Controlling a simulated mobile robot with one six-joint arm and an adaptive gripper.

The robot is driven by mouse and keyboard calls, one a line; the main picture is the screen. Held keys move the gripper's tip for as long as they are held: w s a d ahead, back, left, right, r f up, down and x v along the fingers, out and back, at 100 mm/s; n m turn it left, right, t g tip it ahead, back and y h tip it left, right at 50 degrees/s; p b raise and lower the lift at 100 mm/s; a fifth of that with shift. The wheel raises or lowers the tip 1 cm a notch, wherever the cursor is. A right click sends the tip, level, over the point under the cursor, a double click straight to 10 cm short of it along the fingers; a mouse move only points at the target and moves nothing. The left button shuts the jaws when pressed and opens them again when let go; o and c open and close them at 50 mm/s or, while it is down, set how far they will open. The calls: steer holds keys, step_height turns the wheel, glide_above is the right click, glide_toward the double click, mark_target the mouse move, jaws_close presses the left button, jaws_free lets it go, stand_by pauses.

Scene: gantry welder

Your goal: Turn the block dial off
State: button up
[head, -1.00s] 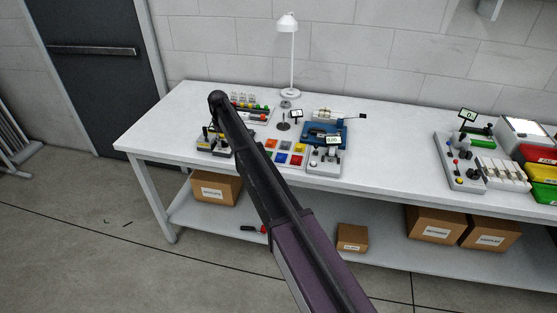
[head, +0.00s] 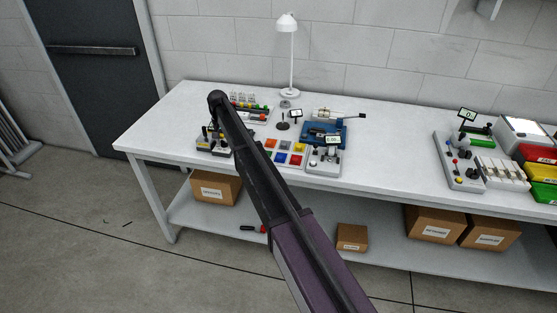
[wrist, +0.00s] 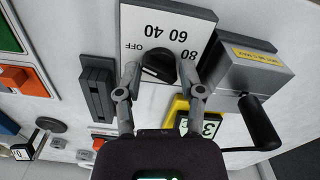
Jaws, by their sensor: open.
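The block dial (wrist: 158,62) is a round black knob on a pale block (wrist: 197,22) in the wrist view. The block's printed scale reads OFF, 40, 60 and 80, upside down here. My gripper (wrist: 158,70) is open, with one grey fingertip on each side of the knob. I cannot tell whether either finger touches it. Part of the knob's near side is hard to make out, and its pointer direction is unclear. In the head view my arm hides the gripper and the dial.
In the wrist view, a grey box with a black handle (wrist: 259,122) stands close right, a dark slotted block (wrist: 98,92) close left, and a yellow-framed display (wrist: 205,124) near the right finger. In the head view, the white bench (head: 390,150) has clear room right of centre.

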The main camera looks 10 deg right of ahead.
steer(key=m, duration=0.7)
step_height(320, 180, up, 14)
steer(key=p, duration=1.4)
steer(key=s+d+f+n+b, duration=0.2)
steer(key=s+d+f+b, duration=0.1)
steer(key=s+d, duration=0.6)
steer(key=s+d+f+n+b, duration=0.2)
steer(key=s+d, duration=0.8)
steer(key=s, duration=0.5)
steer(key=shift+d+f+n+b, duration=0.3)
steer(key=shift+f+n+b, duration=0.1)
steer(key=shift+f+b, duration=0.05)
steer(key=s+d+n, duration=0.1)
steer(key=s+d, duration=0.3)
steer(key=s, duration=0.4)
steer(key=s+d+n, duration=0.2)
steer(key=s+d, duration=0.2)
steer(key=s, duration=0.5)
steer(key=shift+s, duration=0.3)
steer(key=shift+s, duration=0.15)
